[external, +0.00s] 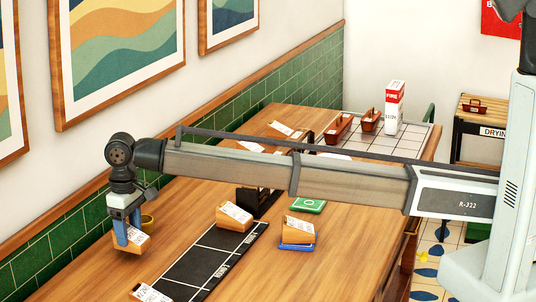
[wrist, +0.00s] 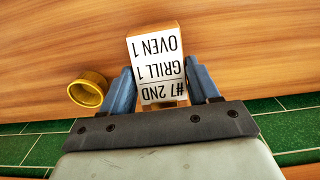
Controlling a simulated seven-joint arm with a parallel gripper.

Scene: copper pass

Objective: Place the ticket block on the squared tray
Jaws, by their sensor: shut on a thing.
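My gripper (external: 127,228) is at the left of the table, near the green tiled wall. It is shut on a wooden ticket block (external: 133,241) with a white label. In the wrist view the block (wrist: 154,43) sits between the blue fingers (wrist: 161,88), its label reading "#7 2ND GRILL 1 OVEN 1" upside down. Whether the block touches the table is hard to tell. A pale surface marked in squares (external: 413,143), likely the squared tray, lies at the table's far right end, partly behind my arm.
Red-handled boxes (external: 339,129) and a white-and-red carton (external: 394,112) stand on the squared surface. A black lined mat (external: 203,262), other ticket blocks (external: 297,230) and a green square (external: 309,206) lie mid-table. A yellow ring-shaped object (wrist: 88,89) is beside my gripper.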

